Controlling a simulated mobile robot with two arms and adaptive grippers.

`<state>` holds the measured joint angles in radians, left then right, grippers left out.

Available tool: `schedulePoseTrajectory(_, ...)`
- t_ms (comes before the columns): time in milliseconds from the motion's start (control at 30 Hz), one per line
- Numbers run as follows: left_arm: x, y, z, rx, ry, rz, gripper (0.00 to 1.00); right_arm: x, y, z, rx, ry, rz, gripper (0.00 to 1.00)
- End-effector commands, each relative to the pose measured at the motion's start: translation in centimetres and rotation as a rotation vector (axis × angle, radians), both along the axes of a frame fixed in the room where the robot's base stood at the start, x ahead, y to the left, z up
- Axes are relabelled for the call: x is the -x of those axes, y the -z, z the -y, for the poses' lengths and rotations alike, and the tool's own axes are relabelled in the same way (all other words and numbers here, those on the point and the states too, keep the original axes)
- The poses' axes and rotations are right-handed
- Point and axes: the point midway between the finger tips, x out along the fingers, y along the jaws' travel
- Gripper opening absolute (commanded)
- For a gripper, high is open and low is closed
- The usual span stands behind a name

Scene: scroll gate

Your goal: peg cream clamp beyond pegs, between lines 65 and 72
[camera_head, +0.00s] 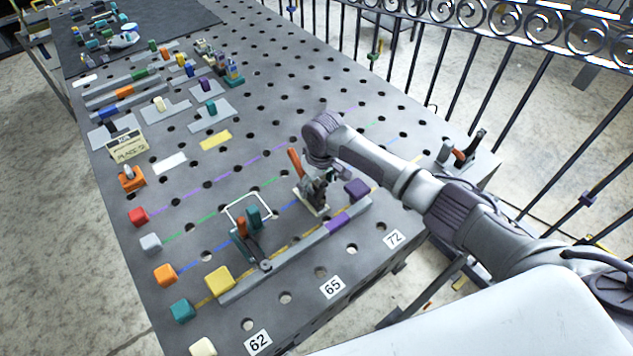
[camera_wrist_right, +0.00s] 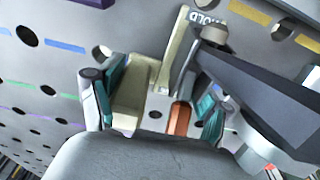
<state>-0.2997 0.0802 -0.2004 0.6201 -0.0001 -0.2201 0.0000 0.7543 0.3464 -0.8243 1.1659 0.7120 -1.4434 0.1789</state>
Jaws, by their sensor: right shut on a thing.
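The cream clamp (camera_head: 314,208), with a cream base and an orange handle, is in my right gripper (camera_head: 322,178) over the right-centre of the perforated table. In the right wrist view my right gripper (camera_wrist_right: 158,100) has teal-padded fingers on both sides of the cream clamp (camera_wrist_right: 130,105), shut on it. A dark bar crosses beside it there. I cannot tell whether its base touches the table. The number labels 65 (camera_head: 332,287) and 72 (camera_head: 393,238) lie along the front edge. My left gripper is not in view.
A grey bar with a purple section (camera_head: 300,248) lies in front of the clamp. A teal-and-orange clamp (camera_head: 250,243) stands to its left, near a white square outline (camera_head: 264,196). A purple block (camera_head: 357,188) is close on the right. A black railing (camera_head: 470,85) runs behind the table.

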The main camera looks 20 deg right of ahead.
Motion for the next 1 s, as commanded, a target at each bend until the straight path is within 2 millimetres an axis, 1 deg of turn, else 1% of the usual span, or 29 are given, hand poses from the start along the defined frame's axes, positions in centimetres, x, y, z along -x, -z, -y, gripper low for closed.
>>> schedulePoseTrajectory(733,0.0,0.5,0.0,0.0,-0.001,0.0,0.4,-0.1,1.1,-0.1,-0.003,0.0,0.004,0.08)
schedulePoseTrajectory(767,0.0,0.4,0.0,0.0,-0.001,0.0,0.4,-0.2,1.0,-0.1,-0.002,0.0,0.005,0.83)
schedulePoseTrajectory(800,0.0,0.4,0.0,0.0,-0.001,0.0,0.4,-0.1,1.0,-0.1,-0.002,0.0,0.005,0.89)
schedulePoseTrajectory(867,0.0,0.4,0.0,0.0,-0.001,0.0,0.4,-0.1,1.1,-0.1,-0.001,0.0,0.004,0.99)
schedulePoseTrajectory(1000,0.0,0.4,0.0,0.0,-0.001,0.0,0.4,-0.1,1.1,-0.1,-0.001,0.0,0.002,1.0)
